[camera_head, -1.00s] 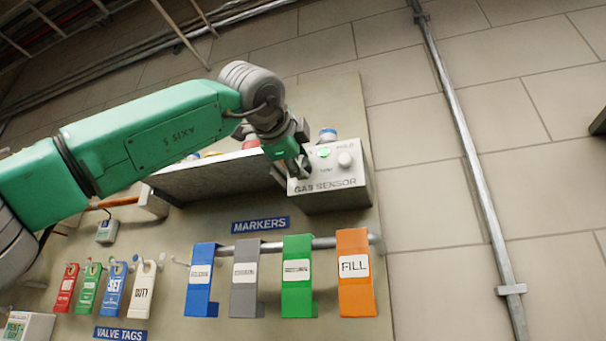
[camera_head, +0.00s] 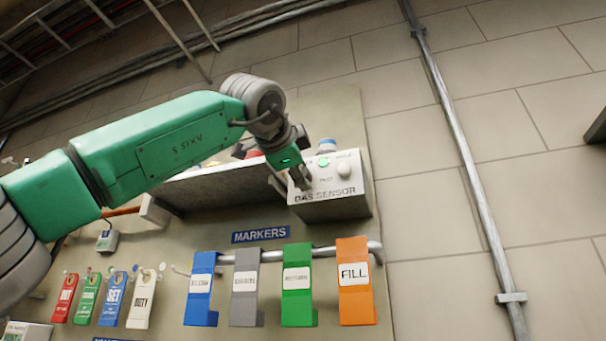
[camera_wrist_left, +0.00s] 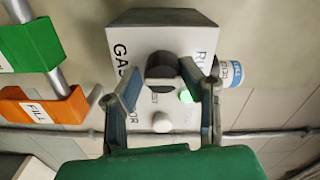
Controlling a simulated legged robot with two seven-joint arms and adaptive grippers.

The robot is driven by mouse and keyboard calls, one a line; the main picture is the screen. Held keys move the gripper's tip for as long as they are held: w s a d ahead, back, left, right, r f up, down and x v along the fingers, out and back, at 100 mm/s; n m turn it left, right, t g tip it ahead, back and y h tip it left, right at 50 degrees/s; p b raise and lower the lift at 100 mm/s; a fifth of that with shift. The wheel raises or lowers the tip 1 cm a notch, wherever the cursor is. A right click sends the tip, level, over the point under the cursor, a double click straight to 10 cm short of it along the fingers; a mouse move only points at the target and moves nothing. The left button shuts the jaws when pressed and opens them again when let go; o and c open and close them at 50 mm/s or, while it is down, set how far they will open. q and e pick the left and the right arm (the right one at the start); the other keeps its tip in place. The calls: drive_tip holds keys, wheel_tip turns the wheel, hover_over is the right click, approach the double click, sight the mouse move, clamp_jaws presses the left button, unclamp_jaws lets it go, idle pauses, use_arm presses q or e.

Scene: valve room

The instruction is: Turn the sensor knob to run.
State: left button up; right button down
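The gas sensor (camera_head: 335,207) is a pale box on the wall panel, with a small green light lit on its face. In the left wrist view, the sensor box (camera_wrist_left: 130,30) shows a dark round knob (camera_wrist_left: 162,68) near its middle. My left gripper (camera_head: 290,182) is in front of the box's left part and hides the knob in the head view. In the left wrist view, my left gripper (camera_wrist_left: 160,76) has its fingers apart, one on each side of the knob. Contact with the knob cannot be told. The "RUN" lettering is partly covered by a finger. My right gripper is out of view.
A pale round button (camera_wrist_left: 162,122) and a blue-and-white cylinder (camera_wrist_left: 231,73) are near the knob. A grey shelf (camera_head: 210,188) is left of the sensor. Coloured markers hang from a rail (camera_head: 330,243) below.

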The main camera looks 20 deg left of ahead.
use_arm(q)
drive_tip(key=shift+o, duration=0.7)
drive_tip(key=shift+a+f, duration=0.1)
drive_tip(key=shift+a, duration=0.05)
drive_tip(key=s, duration=1.1)
drive_tip(key=shift+s+a, duration=0.3)
drive_tip(key=shift+s, duration=0.1)
